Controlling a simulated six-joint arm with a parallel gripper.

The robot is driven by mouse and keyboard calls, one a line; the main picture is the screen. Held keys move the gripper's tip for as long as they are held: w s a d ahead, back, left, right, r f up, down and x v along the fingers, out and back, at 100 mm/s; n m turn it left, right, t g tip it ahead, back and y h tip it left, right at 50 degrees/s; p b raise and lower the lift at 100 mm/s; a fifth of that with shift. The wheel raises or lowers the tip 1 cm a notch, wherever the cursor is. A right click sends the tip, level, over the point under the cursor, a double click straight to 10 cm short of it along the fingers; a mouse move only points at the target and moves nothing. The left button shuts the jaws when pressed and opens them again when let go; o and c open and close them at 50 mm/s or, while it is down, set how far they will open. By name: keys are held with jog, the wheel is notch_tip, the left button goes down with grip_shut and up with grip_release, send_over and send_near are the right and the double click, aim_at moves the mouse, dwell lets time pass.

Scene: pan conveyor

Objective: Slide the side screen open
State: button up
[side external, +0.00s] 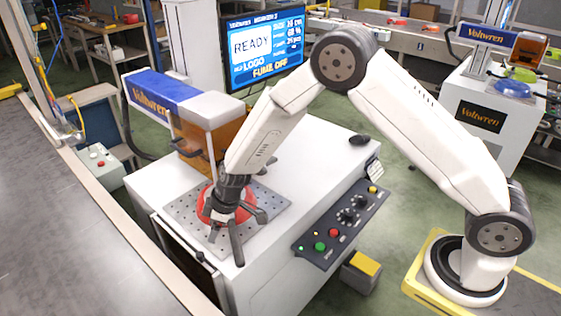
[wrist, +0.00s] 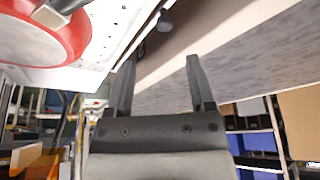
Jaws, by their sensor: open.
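An amber see-through screen (side external: 200,146) hangs under the blue and white marking head in the side external view. Which panel is the side screen is not certain. A small dark knob (side external: 200,256) sits at the cabinet's lower-left top edge, beside a dark recess in its side. A dark knob also shows beyond my fingertips in the wrist view (wrist: 165,22). My gripper (side external: 226,246) is low over the near edge of the cabinet top, in front of the red pan (side external: 206,190). In the wrist view my gripper (wrist: 160,68) has its fingers apart with nothing between them.
The pan rests on a perforated plate (side external: 184,213), close to my gripper; its red rim fills the wrist view's upper left. A button panel (side external: 340,225) lines the cabinet front. A grey belt surface (side external: 70,235) runs along the left. The display (side external: 264,45) reads READY.

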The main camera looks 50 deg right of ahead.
aim_at(200, 253)
jog(key=shift+w+a+f+n, duration=0.2)
jog(key=shift+w+a+f, duration=0.1)
jog(key=shift+a+f, duration=0.2)
jog(key=shift+w+a+f+n, duration=0.2)
jog(key=shift+w+a+f, duration=0.15)
jog(key=shift+f, duration=0.2)
jog(key=shift+f, duration=0.15)
jog(key=shift+x, duration=3.75)
jog(key=shift+a, duration=0.1)
jog(key=shift+c, duration=0.2)
grip_shut()
